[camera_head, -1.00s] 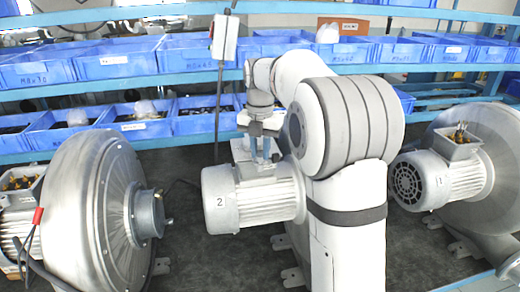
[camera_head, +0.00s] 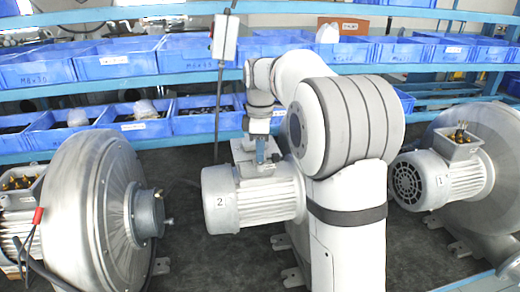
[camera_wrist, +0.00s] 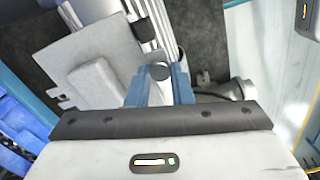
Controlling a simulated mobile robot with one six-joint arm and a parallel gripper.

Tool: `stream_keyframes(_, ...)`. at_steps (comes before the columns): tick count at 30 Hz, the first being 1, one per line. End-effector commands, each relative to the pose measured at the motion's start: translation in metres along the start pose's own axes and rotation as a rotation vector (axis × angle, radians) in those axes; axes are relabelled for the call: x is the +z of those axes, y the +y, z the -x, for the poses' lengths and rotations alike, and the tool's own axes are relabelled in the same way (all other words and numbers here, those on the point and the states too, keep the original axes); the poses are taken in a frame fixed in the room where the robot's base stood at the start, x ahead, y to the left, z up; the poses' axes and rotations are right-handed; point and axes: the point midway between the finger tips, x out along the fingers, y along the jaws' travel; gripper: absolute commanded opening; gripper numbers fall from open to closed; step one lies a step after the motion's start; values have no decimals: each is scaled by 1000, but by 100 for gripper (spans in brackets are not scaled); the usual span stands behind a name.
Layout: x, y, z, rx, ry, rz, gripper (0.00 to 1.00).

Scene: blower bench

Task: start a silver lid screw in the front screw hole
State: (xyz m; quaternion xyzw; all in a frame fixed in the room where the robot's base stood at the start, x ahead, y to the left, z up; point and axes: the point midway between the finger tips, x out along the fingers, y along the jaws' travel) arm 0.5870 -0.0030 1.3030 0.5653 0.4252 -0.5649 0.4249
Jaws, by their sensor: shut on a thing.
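Motor 2 (camera_head: 255,200) stands on the bench with a grey terminal box and lid (camera_head: 241,152) on top. In the wrist view the lid is a pale plate with a raised middle (camera_wrist: 105,85). My gripper (camera_head: 261,158) points down over the right part of this box. Its blue fingers in the wrist view (camera_wrist: 160,80) are shut on a small round grey head, which I take as the lid screw (camera_wrist: 159,72). The screw's shank and the front screw hole are hidden, so I cannot tell whether the screw touches the hole.
A large blower (camera_head: 95,215) stands at the left. Motor 1 (camera_head: 440,180), with an open terminal box, stands at the right. Blue bins (camera_head: 115,60) fill the shelves behind. A switch box (camera_head: 224,38) hangs on a pole behind my gripper.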

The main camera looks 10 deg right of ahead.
Motion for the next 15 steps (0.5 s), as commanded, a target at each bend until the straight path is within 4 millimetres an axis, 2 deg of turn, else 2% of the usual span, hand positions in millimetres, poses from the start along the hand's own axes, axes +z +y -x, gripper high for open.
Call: stream_keyframes(15,0,0,-1,0,-1,-687,0)
